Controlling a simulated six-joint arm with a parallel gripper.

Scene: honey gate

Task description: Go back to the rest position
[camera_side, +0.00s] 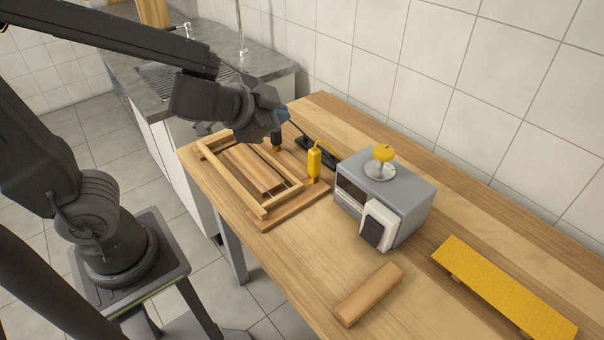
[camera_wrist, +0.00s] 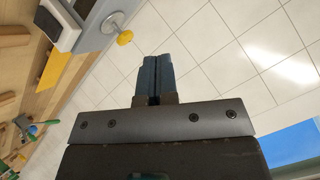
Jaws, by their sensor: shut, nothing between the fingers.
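My gripper (camera_side: 282,112) is above the far left part of the wooden table (camera_side: 318,290) in the side view, over the wooden frame (camera_side: 215,152). In the wrist view my gripper (camera_wrist: 155,78) shows two blue-grey fingers pressed together, with nothing between them. White wall tiles fill the view beyond the fingertips. In the side view the arm hides part of the frame's far side. A small brown-orange piece shows just below the gripper; I cannot tell whether they touch.
A grey machine (camera_side: 410,190) with a yellow knob (camera_side: 383,153) stands mid-table. A wooden block (camera_side: 369,293) and a yellow honeycomb-patterned board (camera_side: 500,287) lie at front and right. The tiled wall (camera_side: 440,75) bounds the table's back.

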